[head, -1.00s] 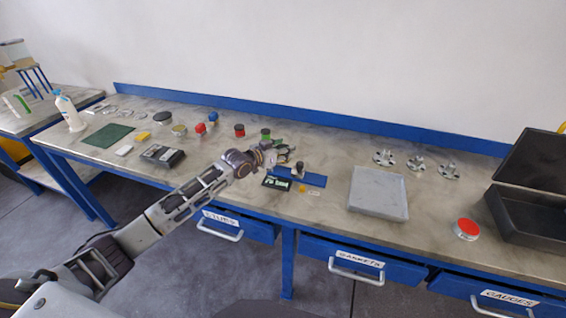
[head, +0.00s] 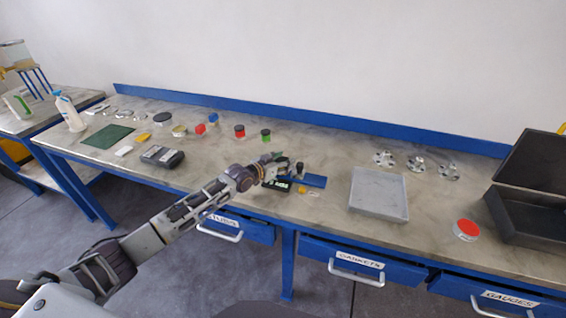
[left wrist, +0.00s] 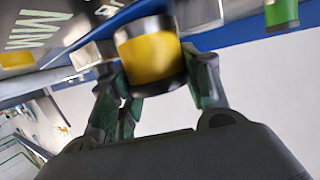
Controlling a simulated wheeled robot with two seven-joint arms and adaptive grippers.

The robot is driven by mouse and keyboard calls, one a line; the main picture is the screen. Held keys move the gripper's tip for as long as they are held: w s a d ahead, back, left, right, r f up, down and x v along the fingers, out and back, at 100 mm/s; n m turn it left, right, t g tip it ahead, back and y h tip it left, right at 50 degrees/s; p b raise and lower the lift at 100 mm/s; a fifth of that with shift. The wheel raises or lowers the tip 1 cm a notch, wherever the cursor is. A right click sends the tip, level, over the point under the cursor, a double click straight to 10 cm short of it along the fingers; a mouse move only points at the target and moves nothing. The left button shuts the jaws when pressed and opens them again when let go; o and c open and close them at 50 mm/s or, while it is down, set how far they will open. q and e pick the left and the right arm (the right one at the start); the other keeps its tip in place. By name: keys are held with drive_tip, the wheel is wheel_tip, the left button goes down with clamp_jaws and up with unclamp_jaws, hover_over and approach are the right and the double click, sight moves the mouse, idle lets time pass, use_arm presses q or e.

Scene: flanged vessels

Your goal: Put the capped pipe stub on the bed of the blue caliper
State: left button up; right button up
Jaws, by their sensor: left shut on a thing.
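In the left wrist view the readout (left wrist: 30,35), marked MM, is close beside the stub. I cannot tell whether the stub touches the caliper. My right gripper is not in view.
Stubs with red (head: 239,131) and green (head: 266,135) colours stand behind the gripper. A grey tray (head: 379,212) lies right of the caliper, with flanged parts (head: 416,164) behind it. A red-topped round piece (head: 466,229) and an open dark case (head: 530,235) are farther right.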

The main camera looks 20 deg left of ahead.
use_arm(q)
drive_tip(key=shift+f, duration=0.2)
idle(0.3)
drive_tip(key=o, duration=1)
drive_tip(key=shift+c, duration=0.2)
drive_tip(key=shift+r, duration=0.15)
drive_tip(key=shift+s+a+r, duration=0.1)
drive_tip(key=shift+s+a, duration=0.2)
drive_tip(key=shift+s, duration=0.35)
drive_tip(key=v, duration=1)
drive_tip(key=shift+s+r, duration=0.2)
drive_tip(key=shift+s, duration=0.05)
